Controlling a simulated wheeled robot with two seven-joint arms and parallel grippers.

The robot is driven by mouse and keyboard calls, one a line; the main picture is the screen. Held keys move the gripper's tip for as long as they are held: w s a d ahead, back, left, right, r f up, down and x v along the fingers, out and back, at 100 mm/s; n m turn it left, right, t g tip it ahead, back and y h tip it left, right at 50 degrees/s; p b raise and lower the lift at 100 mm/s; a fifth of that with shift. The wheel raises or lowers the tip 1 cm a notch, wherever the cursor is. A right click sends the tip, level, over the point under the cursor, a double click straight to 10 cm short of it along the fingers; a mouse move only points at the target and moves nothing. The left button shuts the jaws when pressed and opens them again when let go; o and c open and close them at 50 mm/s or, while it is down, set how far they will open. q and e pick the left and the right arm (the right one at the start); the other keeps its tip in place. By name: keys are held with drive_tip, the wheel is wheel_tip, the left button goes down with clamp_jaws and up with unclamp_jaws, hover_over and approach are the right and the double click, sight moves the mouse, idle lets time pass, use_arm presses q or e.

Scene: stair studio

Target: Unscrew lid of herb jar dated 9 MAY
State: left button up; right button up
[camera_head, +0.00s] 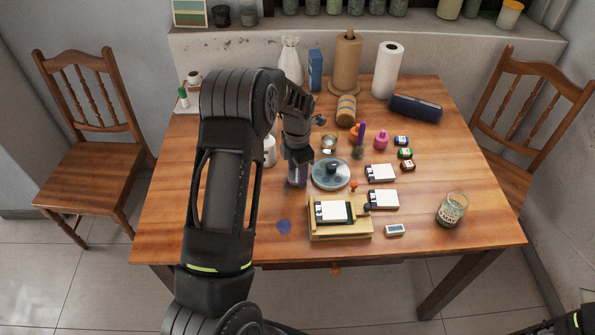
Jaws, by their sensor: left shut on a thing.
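A glass jar (451,211) with a pale label and dark contents stands near the table's right front corner. Its label is too small for me to read a date. My left arm reaches over the table from the front. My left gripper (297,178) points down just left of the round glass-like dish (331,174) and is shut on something. The held thing is mostly hidden by the gripper, so I cannot tell what it is. My right gripper is not in view; only a bit of dark arm shows at the bottom right.
The wooden table (190,230) holds a wooden stand (340,234), white cards (383,200), small ink bottles (405,153) and a dark blue roll (415,108). Paper rolls (388,70) stand at the back. More jars line the ledge. Chairs (90,150) flank the table. The left front tabletop is mostly clear.

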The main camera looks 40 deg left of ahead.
use_arm(q)
drive_tip(key=shift+f, duration=0.25)
drive_tip(key=shift+f, duration=0.25)
drive_tip(key=o, duration=1.5)
drive_tip(key=shift+o, duration=0.2)
drive_tip(key=shift+r, duration=0.15)
drive_tip(key=shift+r, duration=0.2)
drive_tip(key=shift+w+r, duration=0.1)
drive_tip(key=shift+r, duration=0.2)
wheel_tip(320, 180, up, 11)
drive_tip(key=b, duration=0.1)
drive_tip(key=shift+b, duration=0.35)
